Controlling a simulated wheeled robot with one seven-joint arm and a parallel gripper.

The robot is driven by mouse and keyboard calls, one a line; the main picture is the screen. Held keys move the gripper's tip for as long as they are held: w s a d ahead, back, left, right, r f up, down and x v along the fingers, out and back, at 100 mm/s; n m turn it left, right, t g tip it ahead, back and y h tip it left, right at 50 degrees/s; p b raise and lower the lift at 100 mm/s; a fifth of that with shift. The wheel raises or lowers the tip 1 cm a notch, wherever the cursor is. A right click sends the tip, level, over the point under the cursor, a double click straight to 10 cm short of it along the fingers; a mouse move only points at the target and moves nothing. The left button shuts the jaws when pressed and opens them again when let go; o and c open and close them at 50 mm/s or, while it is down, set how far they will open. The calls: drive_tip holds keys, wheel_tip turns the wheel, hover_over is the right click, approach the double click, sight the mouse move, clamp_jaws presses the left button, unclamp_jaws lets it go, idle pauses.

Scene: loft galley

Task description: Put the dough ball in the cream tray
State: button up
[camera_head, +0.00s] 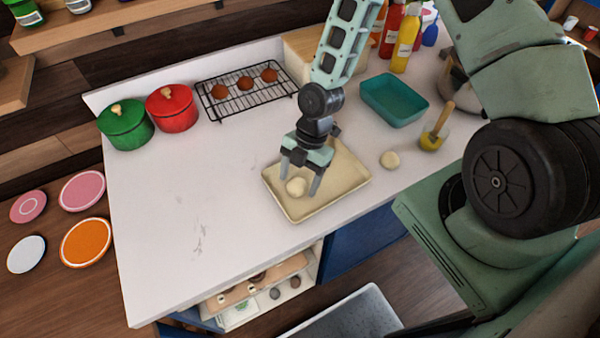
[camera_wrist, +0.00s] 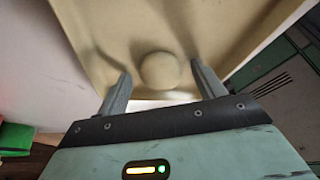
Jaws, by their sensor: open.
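A pale dough ball (camera_head: 296,187) lies in the cream tray (camera_head: 350,180), near its left side. My gripper (camera_head: 300,190) is over the tray with its fingers apart on either side of this ball. In the wrist view the ball (camera_wrist: 159,71) shows between and just beyond the open fingertips (camera_wrist: 160,80), with gaps to both, and the tray floor (camera_wrist: 215,25) lies behind it. A second pale dough ball (camera_head: 390,160) rests on the white counter, just right of the tray.
A wire rack (camera_head: 246,90) with brown balls, a red pot (camera_head: 172,108) and a green pot (camera_head: 125,124) stand at the back left.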

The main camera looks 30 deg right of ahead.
drive_tip(key=b+v, duration=0.2)
drive_tip(key=v, duration=0.9)
drive_tip(key=s+a+r+m+t+h, duration=0.1)
drive_tip(key=s+a+r+m, duration=0.4)
drive_tip(key=s+r+m, duration=0.3)
drive_tip(key=s+a+r+m+t+h, duration=0.1)
drive_tip(key=s+a+r+m+h, duration=0.1)
drive_tip(key=s+a+r+m, duration=0.3)
drive_tip(key=s+r+m, duration=0.2)
drive_tip(key=s+r, duration=0.1)
drive_tip(key=shift+a+m, duration=0.15)
drive_tip(key=shift+m, duration=0.25)
drive_tip(key=shift+s, duration=0.15)
wheel_tip(320, 180, down, 8)
drive_tip(key=b, duration=0.8)
drive_tip(key=shift+r, duration=0.1)
